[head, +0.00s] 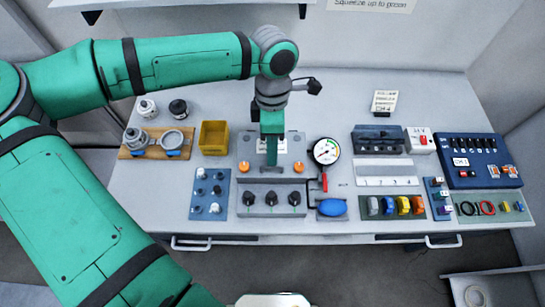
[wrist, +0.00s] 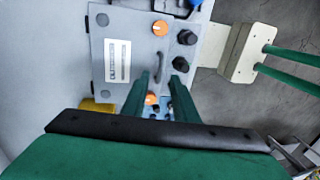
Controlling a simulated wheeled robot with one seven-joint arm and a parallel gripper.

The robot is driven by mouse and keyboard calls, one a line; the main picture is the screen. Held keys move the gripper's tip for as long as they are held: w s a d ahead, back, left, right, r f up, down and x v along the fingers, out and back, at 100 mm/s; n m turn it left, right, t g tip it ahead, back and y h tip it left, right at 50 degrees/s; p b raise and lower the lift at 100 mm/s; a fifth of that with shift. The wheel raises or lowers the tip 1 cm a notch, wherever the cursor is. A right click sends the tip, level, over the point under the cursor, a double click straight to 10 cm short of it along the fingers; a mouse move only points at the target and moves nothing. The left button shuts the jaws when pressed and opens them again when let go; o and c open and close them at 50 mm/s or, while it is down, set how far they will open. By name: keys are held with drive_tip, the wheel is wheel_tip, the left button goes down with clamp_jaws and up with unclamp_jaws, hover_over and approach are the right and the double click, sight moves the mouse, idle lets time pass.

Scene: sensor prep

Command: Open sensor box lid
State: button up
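The sensor box appears to be the grey box below my gripper, with its flat lid (head: 256,177) lying closed. An orange knob sits on each side of the lid, at the left (head: 244,167) and right (head: 298,167). The wrist view shows the lid (wrist: 128,35) with a white label and a dark curved handle (wrist: 158,66) near its edge. My gripper (head: 270,158) points down over the lid. In the wrist view its two green fingers (wrist: 163,78) are apart, with the handle close to their tips. I cannot tell whether they touch it.
A grey block with three black knobs (head: 270,199) stands in front of the lid. A dial gauge (head: 326,151) with a red-handled part stands close at the right. A yellow bin (head: 214,137) is at the left. The bench (head: 140,190) is clear near its left front.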

drive_tip(key=shift+s+f, duration=0.25)
drive_tip(key=shift+f, duration=0.9)
drive_tip(key=shift+s+f, duration=0.2)
drive_tip(key=shift+f, duration=0.9)
clamp_jaws()
